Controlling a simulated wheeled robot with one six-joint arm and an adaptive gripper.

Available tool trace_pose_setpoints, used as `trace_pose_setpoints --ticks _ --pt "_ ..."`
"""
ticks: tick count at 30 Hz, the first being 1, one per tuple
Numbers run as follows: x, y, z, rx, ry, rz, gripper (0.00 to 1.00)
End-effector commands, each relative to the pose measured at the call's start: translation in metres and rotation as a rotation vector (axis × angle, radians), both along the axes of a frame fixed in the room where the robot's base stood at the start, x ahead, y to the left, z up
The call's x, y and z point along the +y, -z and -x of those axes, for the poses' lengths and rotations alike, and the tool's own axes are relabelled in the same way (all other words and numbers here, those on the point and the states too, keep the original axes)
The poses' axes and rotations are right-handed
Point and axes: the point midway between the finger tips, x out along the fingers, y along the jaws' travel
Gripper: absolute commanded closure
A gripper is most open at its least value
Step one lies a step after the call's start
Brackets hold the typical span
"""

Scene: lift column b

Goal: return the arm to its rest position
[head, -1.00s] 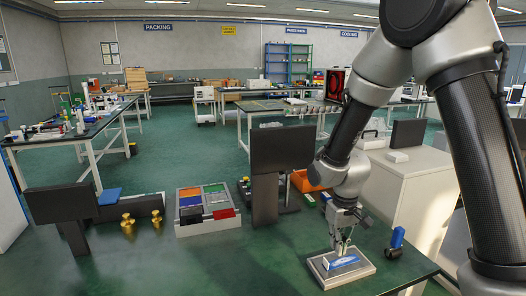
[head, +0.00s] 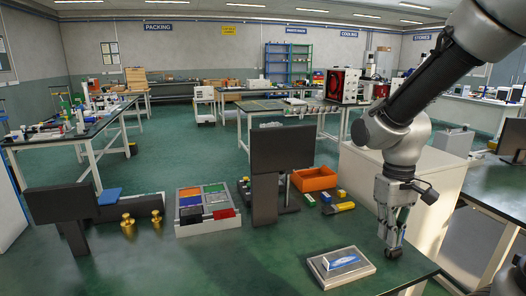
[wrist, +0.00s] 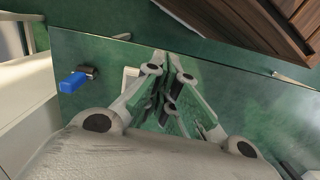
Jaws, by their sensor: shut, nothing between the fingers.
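My gripper (head: 391,238) hangs pointing down over the right part of the green bench top in the head view. Its fingers are together and hold nothing. The wrist view shows the closed fingers (wrist: 170,65) above the green surface. A blue-handled tool with a black end (wrist: 75,82) lies to the left of the fingers in the wrist view, apart from them. In the head view my gripper mostly hides it. A grey tray (head: 364,275) with a blue and white piece (head: 341,263) on it sits left of my gripper.
A black panel on a post (head: 283,150) stands left of my arm, with an orange bin (head: 315,178) behind. A white cabinet (head: 365,165) is close behind my gripper. A divided tray of coloured compartments (head: 207,225) is farther left. The bench between it and the grey tray is clear.

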Motion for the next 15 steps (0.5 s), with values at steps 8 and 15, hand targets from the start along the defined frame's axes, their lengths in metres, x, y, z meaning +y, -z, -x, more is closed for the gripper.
trace_pose_setpoints --ticks 8,15 --pt "-0.049 -0.083 0.058 -0.244 0.141 -0.047 1.00" --pt "-0.069 -0.122 0.079 -0.446 0.228 -0.065 1.00"
